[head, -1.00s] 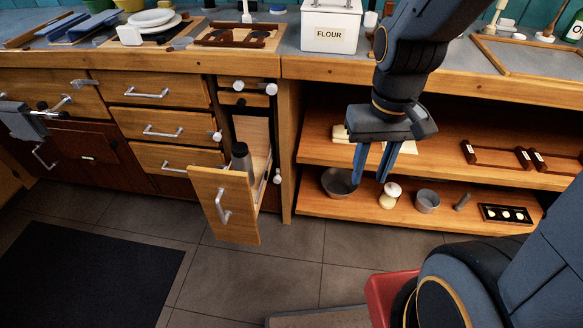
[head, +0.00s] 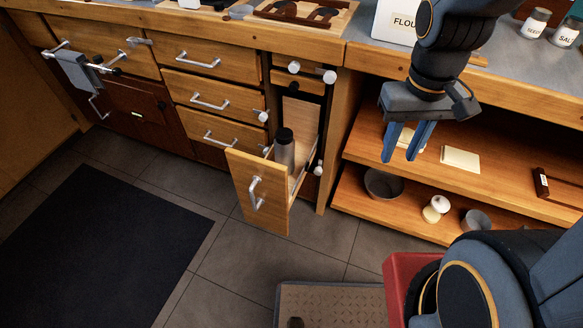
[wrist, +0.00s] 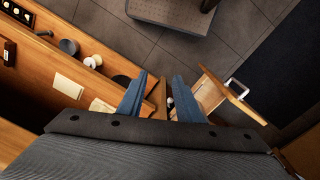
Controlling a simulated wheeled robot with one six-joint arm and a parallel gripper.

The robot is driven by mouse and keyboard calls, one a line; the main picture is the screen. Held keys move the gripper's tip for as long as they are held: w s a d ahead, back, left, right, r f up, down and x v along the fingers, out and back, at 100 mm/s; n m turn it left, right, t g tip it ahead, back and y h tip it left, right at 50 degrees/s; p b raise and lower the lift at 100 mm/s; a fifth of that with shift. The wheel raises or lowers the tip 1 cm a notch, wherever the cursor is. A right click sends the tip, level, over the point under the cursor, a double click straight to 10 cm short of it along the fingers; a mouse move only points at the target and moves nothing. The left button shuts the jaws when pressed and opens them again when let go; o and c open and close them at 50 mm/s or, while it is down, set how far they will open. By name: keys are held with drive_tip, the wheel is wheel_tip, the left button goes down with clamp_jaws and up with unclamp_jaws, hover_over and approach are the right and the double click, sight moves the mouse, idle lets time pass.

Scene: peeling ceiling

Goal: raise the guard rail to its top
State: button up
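A narrow wooden pull-out (head: 258,195) stands open below the counter, with a dark-topped grey cylinder (head: 285,150) inside. A thin metal rail (head: 299,182) runs low along its right side; it looks like the guard rail, but it is small and partly hidden. The pull-out also shows in the wrist view (wrist: 230,97), right of my fingers. My gripper (head: 400,158) is open and empty, its two blue fingers pointing down, right of the pull-out and in front of the open shelves. The fingers are apart in the wrist view too (wrist: 161,78).
Open shelves (head: 385,208) on the right hold a dark bowl (head: 383,184), a cream jar (head: 435,208) and a grey cup (head: 475,221). A closed drawer stack (head: 210,97) is left of the pull-out.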

drive_tip(key=w+f+n+h+b, duration=0.1)
drive_tip(key=w+f+n+b, duration=0.2)
drive_tip(key=w+f+n, duration=0.25)
drive_tip(key=n+t+b, duration=0.4)
drive_tip(key=n+b, duration=0.5)
drive_tip(key=n, duration=1.6)
approach(305, 166)
drive_tip(key=b+x, duration=0.1)
drive_tip(key=x, duration=0.3)
drive_tip(key=b+x, duration=0.2)
drive_tip(key=x, duration=0.1)
drive_tip(key=shift+s+d+f, duration=0.1)
drive_tip(key=shift+d+f, duration=0.05)
drive_tip(key=shift+f, duration=0.25)
drive_tip(key=shift+c, duration=0.3)
clamp_jaws()
